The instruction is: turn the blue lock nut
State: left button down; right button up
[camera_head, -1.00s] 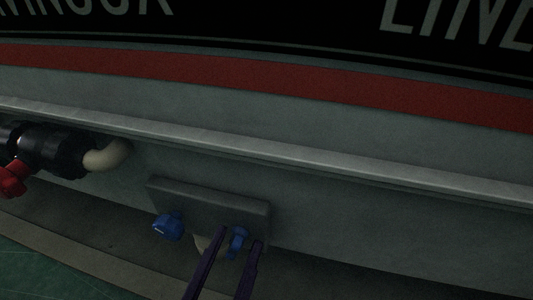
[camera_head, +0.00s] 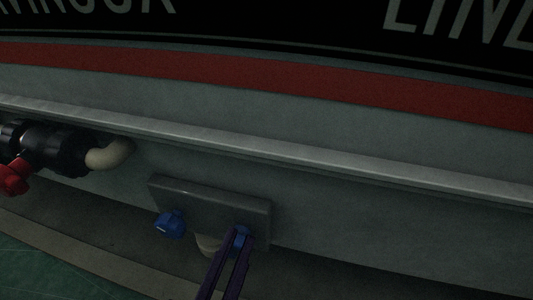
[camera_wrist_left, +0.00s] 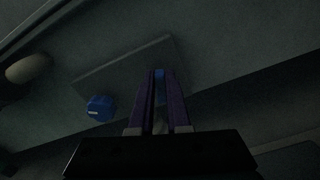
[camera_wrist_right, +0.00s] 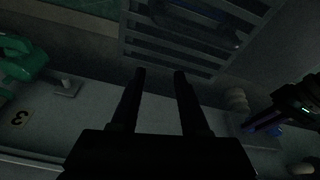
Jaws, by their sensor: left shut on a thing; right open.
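Two blue nut-like parts sit on a grey plate (camera_head: 205,195) low on the grey wall. One blue part (camera_head: 169,224) is free at the plate's left; it also shows in the left wrist view (camera_wrist_left: 100,108). The other blue lock nut (camera_head: 241,235) is at the plate's right, between the fingers of my left gripper (camera_head: 241,238). That gripper is shut on it, and the fingers hide most of it in the left wrist view (camera_wrist_left: 159,76). My right gripper (camera_wrist_right: 160,72) is open and empty, away from the plate. I cannot tell how far the nut is turned.
A pale pipe elbow (camera_head: 108,154) with black couplings and a red handle (camera_head: 14,178) is at the left. A metal ledge (camera_head: 250,147) runs above the plate. A slatted grate (camera_wrist_right: 180,40) and a green part (camera_wrist_right: 22,58) lie near my right gripper.

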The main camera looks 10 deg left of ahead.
pick_arm(q)
jog(key=shift+m, duration=0.3)
pick_arm(e)
jog(key=shift+a, duration=0.1)
pick_arm(q)
jog(key=m, duration=0.6)
jog(key=f+m, duration=0.1)
jog(key=m, duration=1.2)
jog(key=shift+d+f, duration=0.35)
jog(key=shift+m, duration=0.4)
jog(key=c, duration=0.9)
grip_release()
